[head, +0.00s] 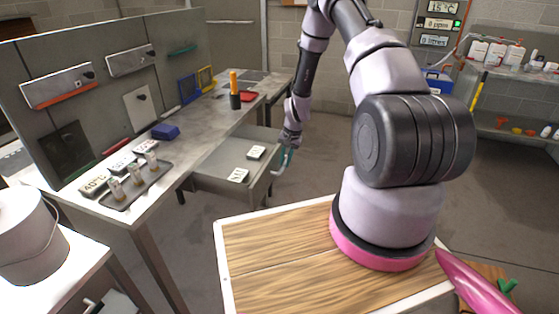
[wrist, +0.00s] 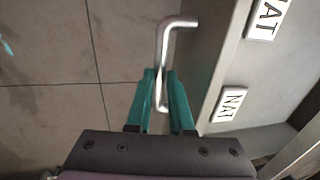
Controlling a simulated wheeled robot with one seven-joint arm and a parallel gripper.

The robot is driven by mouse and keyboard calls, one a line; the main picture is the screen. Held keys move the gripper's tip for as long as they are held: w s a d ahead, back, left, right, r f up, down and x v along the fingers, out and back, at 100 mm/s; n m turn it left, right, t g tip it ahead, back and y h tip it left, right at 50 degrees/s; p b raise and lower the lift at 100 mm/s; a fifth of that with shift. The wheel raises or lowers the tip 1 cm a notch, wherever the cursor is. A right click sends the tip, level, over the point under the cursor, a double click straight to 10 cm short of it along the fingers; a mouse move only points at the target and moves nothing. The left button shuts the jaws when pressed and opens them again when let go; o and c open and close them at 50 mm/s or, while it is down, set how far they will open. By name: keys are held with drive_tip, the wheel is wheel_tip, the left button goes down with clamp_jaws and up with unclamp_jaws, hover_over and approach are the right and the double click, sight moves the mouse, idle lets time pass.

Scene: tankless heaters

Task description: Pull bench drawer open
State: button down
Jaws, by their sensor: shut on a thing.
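The bench drawer (head: 222,169) stands pulled out from under the grey workbench (head: 195,116), with its inside showing. Two white plates with black lettering lie in it; one is the front plate (head: 238,175). My gripper (head: 284,160) is at the drawer's front, on its right side in the head view. In the wrist view, my gripper (wrist: 160,78) has its teal fingers shut around the bent metal drawer handle (wrist: 166,38). The drawer (wrist: 222,68) is on the right there, with plates reading "NAT" inside.
A tray with small jars (head: 136,186), a blue item (head: 165,131) and an orange-topped holder (head: 235,98) are on the bench. A white bucket (head: 30,235) stands at front left. Bare floor (head: 315,150) lies in front of the drawer. Shelves (head: 510,80) stand at right.

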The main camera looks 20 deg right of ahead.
drive_tip(key=shift+s+d, duration=0.2)
drive_tip(key=c, duration=0.8)
unclamp_jaws()
drive_tip(key=shift+r, duration=0.1)
wheel_tip(320, 180, up, 10)
drive_tip(key=s+d, duration=0.1)
drive_tip(key=shift+d+r, duration=0.2)
drive_tip(key=shift+d, duration=0.1)
